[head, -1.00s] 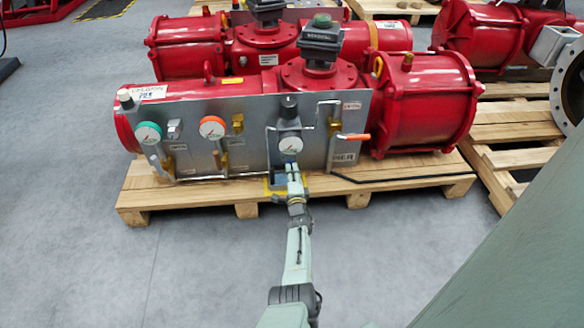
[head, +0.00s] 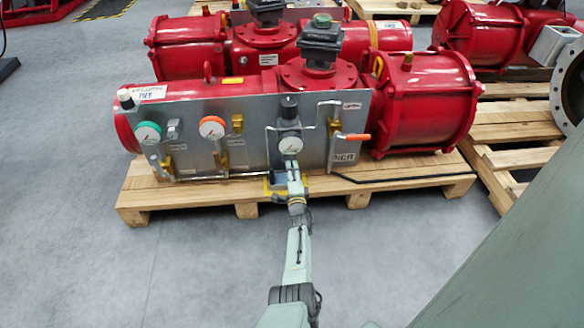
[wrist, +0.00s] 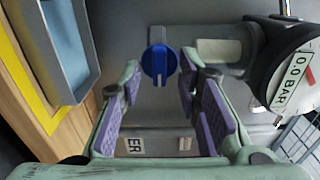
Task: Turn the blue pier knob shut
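The blue knob (wrist: 159,65) is round with a raised grip bar across it, seen in the wrist view on a grey fitting against the panel. My gripper (wrist: 160,82) is open, with its purple-padded fingers spread to the left and right of the knob's line. The knob looks to be just beyond the fingertips, and I see no contact. In the head view my gripper (head: 292,172) is at the lower part of the grey panel (head: 250,150), below a white gauge (head: 290,145). The knob is hidden there by my gripper.
In the wrist view a gauge marked 0.0 BAR (wrist: 292,82) is close on the right, and a grey tray-like part (wrist: 68,45) is on the left. The red actuator (head: 420,105) rests on a wooden pallet (head: 410,180). Open floor lies in front.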

